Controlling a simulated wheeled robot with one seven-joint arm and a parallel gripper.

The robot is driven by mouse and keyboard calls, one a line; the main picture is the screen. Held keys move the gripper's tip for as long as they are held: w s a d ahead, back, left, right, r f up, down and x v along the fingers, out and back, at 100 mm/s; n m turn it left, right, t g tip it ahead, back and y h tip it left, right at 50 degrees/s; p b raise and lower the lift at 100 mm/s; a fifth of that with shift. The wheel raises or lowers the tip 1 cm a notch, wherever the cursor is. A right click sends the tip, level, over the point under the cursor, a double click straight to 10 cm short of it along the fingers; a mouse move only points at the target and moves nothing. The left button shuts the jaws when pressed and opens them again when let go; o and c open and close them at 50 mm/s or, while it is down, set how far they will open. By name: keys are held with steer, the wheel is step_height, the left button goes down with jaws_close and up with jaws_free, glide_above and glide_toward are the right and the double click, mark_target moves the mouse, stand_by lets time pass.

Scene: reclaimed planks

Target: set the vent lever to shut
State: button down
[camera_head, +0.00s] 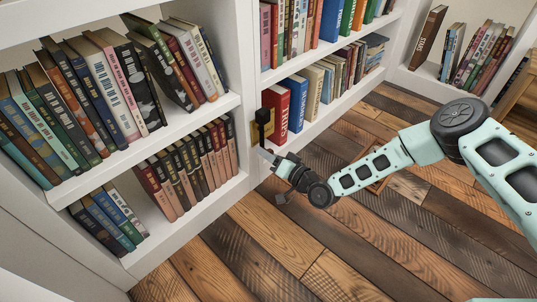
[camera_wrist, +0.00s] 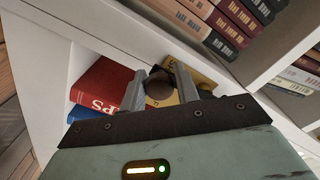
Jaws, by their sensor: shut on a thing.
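The vent lever (camera_head: 263,124) is a black handle on a yellow brass-coloured plate (camera_head: 254,136), fixed to the white upright between two bookcase sections. In the wrist view the lever's dark round end (camera_wrist: 159,86) sits between the two grey fingers of my gripper (camera_wrist: 160,88), with part of the yellow plate (camera_wrist: 203,79) behind it. In the head view my gripper (camera_head: 266,153) reaches in from the right, low at the lever. My gripper is shut on the lever.
Bookshelves full of books (camera_head: 110,85) stand to the left. A red book (camera_head: 275,112) is close to the right of the lever, and it shows beside the left finger in the wrist view (camera_wrist: 103,88). The plank floor (camera_head: 290,245) is clear in front.

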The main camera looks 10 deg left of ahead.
steer(key=shift+w+d+r, duration=0.15)
steer(key=shift+w+d, duration=0.05)
steer(key=shift+w, duration=0.1)
steer(key=c, duration=1.1)
jaws_free()
steer(key=shift+c, duration=0.2)
steer(key=shift+s, duration=0.1)
steer(key=p+v, duration=0.8)
steer(key=v, duration=0.9)
steer(key=shift+s, duration=0.25)
steer(key=shift+d, duration=0.1)
